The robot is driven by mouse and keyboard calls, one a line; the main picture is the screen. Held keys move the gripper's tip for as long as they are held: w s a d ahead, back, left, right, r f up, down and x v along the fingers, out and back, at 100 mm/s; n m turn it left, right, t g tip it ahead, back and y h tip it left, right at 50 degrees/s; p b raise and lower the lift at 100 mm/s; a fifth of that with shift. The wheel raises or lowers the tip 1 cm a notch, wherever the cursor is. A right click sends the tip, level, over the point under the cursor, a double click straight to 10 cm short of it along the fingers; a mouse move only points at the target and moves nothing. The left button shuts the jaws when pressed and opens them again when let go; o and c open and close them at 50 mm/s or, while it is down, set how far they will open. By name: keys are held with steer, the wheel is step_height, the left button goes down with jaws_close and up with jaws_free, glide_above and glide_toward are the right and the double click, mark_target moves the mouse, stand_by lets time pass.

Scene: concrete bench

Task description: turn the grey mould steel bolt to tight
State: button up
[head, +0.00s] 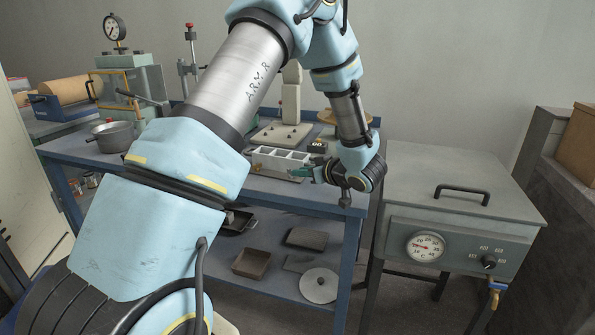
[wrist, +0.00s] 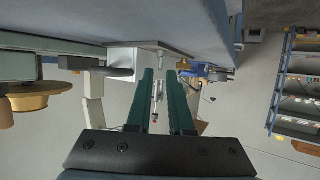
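The grey steel mould (head: 267,167) is an open box with several compartments near the front edge of the blue bench. My gripper (head: 296,171) is at its right end, with teal fingers pointing left towards it. In the wrist view the two fingers (wrist: 160,74) are apart with a clear gap, and nothing shows clamped between them. A light grey block, seemingly the mould (wrist: 121,57), lies beyond the fingertips. A small silver part, probably the bolt (wrist: 160,53), shows in line with the gap. Its turn position and any contact cannot be told. In the head view the bolt cannot be made out.
A pale stand (head: 290,100) and a round wooden piece (head: 347,116) are behind the mould. A pot (head: 117,136) and a dial press (head: 130,80) are further left. Trays lie on the lower shelf (head: 270,262).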

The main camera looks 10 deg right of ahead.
mark_target(296, 181)
steer(key=shift+x, duration=1.6)
steer(key=shift+a, duration=0.1)
jaws_close()
